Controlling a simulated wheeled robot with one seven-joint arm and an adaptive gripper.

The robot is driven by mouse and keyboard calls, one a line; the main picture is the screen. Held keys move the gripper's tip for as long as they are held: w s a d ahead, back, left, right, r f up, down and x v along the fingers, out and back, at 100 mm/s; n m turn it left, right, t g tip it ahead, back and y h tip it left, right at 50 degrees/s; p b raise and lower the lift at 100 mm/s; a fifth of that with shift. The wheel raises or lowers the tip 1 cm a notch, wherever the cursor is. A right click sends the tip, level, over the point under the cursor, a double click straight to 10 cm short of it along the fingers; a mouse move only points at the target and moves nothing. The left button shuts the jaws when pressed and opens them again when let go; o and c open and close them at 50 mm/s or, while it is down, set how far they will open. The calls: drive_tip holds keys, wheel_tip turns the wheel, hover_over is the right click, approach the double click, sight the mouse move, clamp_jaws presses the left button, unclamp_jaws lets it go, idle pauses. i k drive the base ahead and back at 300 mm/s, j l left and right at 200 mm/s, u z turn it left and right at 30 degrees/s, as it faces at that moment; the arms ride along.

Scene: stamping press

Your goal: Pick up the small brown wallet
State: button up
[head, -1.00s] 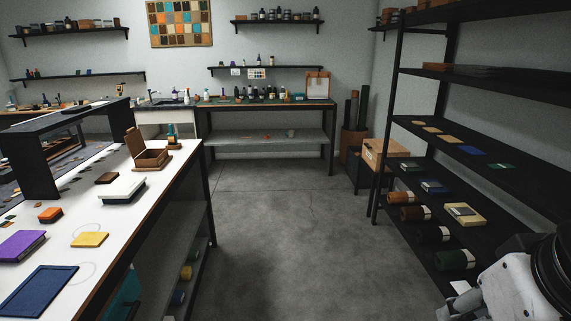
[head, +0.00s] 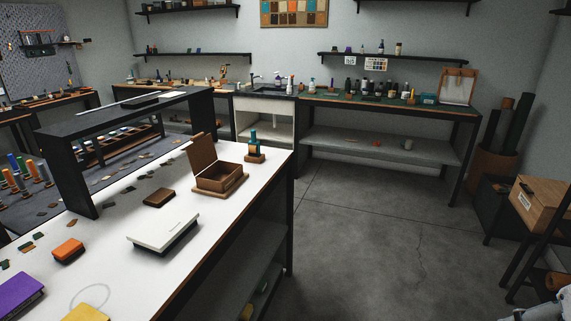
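A small dark brown wallet (head: 159,198) lies flat on the white table in the head view. It is between the open brown wooden box (head: 219,178) and the orange item (head: 68,250), behind the white flat case (head: 163,231). Nothing touches it. A small pale piece of my arm shows at the bottom right corner, far from the wallet. My gripper's fingers are not in the frame.
The white table (head: 205,243) also carries a purple item (head: 18,294) and a yellow item (head: 80,314) at the front. A dark raised frame (head: 70,152) stands along its far left side. Grey floor (head: 375,235) is clear to the right.

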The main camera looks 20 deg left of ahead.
sight(159, 198)
drive_tip(key=i+l, duration=0.15)
drive_tip(key=i, duration=1.4)
drive_tip(key=i+u, duration=0.25)
drive_tip(key=u, duration=0.15)
drive_tip(key=i+u, duration=0.35)
drive_tip(key=i+l+u, duration=0.15)
drive_tip(key=u, duration=0.25)
drive_tip(key=i+l+u, duration=0.2)
drive_tip(key=u, duration=0.15)
drive_tip(key=i+l+u, duration=0.1)
drive_tip(key=u, duration=0.35)
drive_tip(key=i+l+u, duration=0.25)
drive_tip(key=u, duration=0.15)
drive_tip(key=i+l+u, duration=0.2)
drive_tip(key=u, duration=0.25)
drive_tip(key=i+l+u, duration=0.1)
drive_tip(key=l+u, duration=0.3)
drive_tip(key=j, duration=0.1)
